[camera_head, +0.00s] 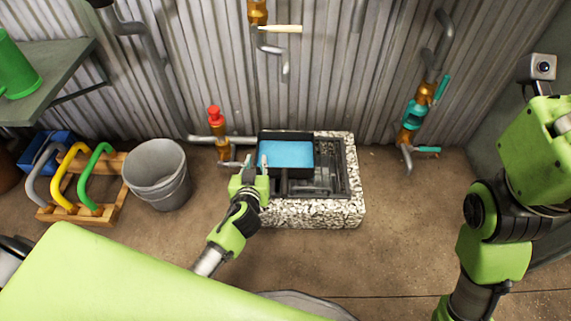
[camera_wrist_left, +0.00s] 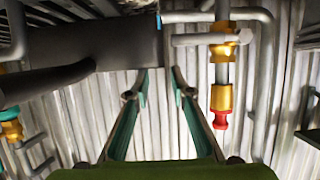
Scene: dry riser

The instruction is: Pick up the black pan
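The black pan (camera_head: 286,174) is a rectangular black tray with a flat light-blue surface inside. It sits on the back left of a speckled stone basin (camera_head: 312,213) in the head view. My left gripper (camera_head: 256,162) is at the pan's left end, with its fingers apart. In the left wrist view, the pan (camera_wrist_left: 95,48) is a dark box at the upper left. Its end edge reaches between the open fingers of my left gripper (camera_wrist_left: 160,76); I cannot tell whether they touch it. My right arm shows at the right of the head view, but its gripper is hidden.
A red-handled tap (camera_head: 215,118) stands close to the left gripper. A grey bucket (camera_head: 158,174) and a wooden rack (camera_head: 85,205) with coloured hooped handles stand left. Floor right of the basin is clear.

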